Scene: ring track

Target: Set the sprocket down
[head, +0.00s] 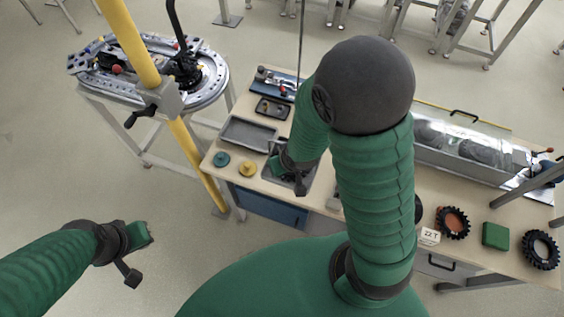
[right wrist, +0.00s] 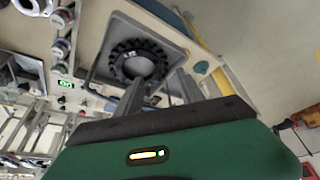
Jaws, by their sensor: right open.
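The sprocket (right wrist: 138,48), a black toothed ring, lies in a grey tray (right wrist: 172,48) in the right wrist view. My right gripper (right wrist: 160,88) is open, its two fingers apart and pointing toward the tray. One finger overlaps the near edge of the ring in the picture; I cannot tell whether they touch. In the head view my right gripper (head: 298,183) is at the tray on the bench, and my arm hides the sprocket there. My left gripper (head: 140,238) hangs over the floor at the lower left, away from the bench; its jaws are unclear.
The bench (head: 218,160) carries a teal disc (head: 221,159), a yellow disc (head: 247,169) and an empty grey tray (head: 250,133). Toothed rings and a green block (head: 495,236) sit at the right. A yellow post (head: 186,150) stands beside the round machine at the left.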

